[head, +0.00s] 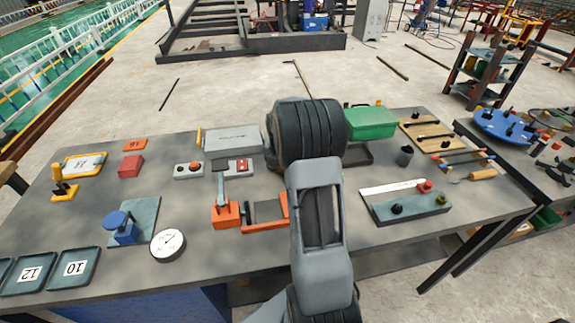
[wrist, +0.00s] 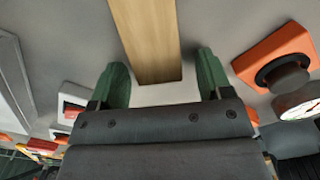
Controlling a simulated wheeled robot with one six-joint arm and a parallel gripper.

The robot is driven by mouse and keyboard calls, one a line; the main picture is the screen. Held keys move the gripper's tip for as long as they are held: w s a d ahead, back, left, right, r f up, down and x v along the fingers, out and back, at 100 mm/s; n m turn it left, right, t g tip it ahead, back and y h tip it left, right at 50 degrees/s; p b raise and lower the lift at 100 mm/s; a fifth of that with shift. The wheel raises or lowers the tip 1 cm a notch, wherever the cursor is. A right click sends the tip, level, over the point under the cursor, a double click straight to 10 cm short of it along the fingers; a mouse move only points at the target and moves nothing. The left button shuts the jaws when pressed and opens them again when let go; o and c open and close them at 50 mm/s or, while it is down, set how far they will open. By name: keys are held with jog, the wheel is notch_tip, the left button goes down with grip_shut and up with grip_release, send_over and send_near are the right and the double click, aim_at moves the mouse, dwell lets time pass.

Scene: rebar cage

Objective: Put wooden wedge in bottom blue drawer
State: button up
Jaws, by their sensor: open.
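A light wooden piece, which looks like the wooden wedge (wrist: 148,38), shows in the wrist view. It runs from the top edge down between my gripper's fingers. My gripper (wrist: 162,68) has two green fingers spread wide, with gaps on both sides of the wood. I cannot tell how high the fingers are above it. In the head view my arm hides the gripper and the wedge. A blue surface (head: 185,306) shows below the bench's front edge, perhaps the drawer unit. No separate drawers can be made out there.
The grey workbench (head: 75,220) is crowded. An orange clamp-like fixture (head: 226,214) and a round white gauge (head: 167,244) stand left of my arm. A green box (head: 370,122) and a grey plate with knobs (head: 410,206) are on the right. An orange block (wrist: 262,55) is beside the right finger.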

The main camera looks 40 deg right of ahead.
jog(key=c, duration=1.1)
jog(key=shift+r, duration=0.55)
notch_tip(320, 180, up, 2)
jog(key=shift+r, duration=0.2)
jog(key=s+a+r, duration=0.2)
jog(key=s+r, duration=0.1)
jog(key=s, duration=0.1)
jog(key=s+a+r+b, duration=0.1)
jog(key=s+r, duration=0.2)
jog(key=s, duration=0.1)
jog(key=s+a+r+b, duration=0.1)
jog(key=s+a+r, duration=0.1)
jog(key=s, duration=0.3)
jog(key=shift+a+r, duration=0.35)
jog(key=shift+r, duration=0.45)
